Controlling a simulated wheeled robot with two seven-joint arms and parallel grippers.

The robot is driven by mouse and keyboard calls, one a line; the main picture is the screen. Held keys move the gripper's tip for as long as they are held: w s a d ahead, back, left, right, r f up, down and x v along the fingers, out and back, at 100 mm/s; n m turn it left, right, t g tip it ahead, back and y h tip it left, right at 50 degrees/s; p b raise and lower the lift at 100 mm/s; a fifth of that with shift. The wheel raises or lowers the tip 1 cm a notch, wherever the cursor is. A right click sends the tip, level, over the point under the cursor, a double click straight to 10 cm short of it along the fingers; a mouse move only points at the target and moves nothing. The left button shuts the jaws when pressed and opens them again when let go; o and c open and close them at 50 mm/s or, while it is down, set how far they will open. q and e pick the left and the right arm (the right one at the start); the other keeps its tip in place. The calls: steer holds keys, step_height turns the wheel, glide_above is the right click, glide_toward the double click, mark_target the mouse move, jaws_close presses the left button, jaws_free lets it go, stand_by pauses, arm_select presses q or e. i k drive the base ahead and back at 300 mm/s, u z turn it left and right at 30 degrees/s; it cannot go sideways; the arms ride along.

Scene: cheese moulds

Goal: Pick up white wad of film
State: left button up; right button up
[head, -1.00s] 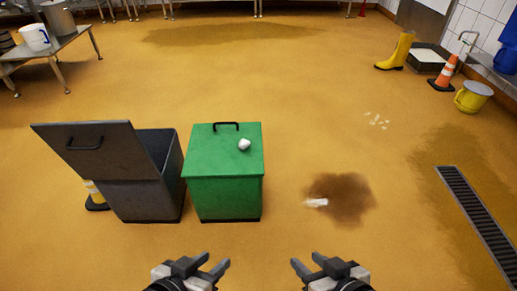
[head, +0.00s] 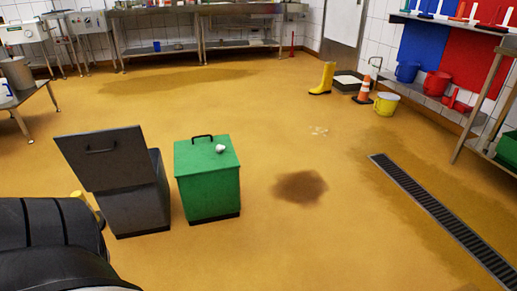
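A small white wad (head: 220,148) lies on the closed lid of the green bin (head: 208,190), in front of its black handle. I cannot tell from its look whether it is film. The dark wet patch (head: 300,187) on the floor right of the green bin shows no white piece on it. Neither of my grippers is in view. A large black rounded part, likely of my own arm, fills the lower left corner and hides the floor there.
A grey bin (head: 138,210) with its lid raised stands left of the green bin. White bits (head: 318,131) lie on the floor farther back. A yellow boot (head: 323,80), an orange cone (head: 365,90) and a yellow bucket (head: 386,104) stand behind. A drain grate (head: 440,215) runs along the right.

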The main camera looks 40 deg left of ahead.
mark_target(220, 149)
steer(key=u, duration=0.55)
steer(key=i, duration=2)
steer(key=u, duration=1.85)
steer(key=i, duration=1.1)
steer(key=u, duration=1.2)
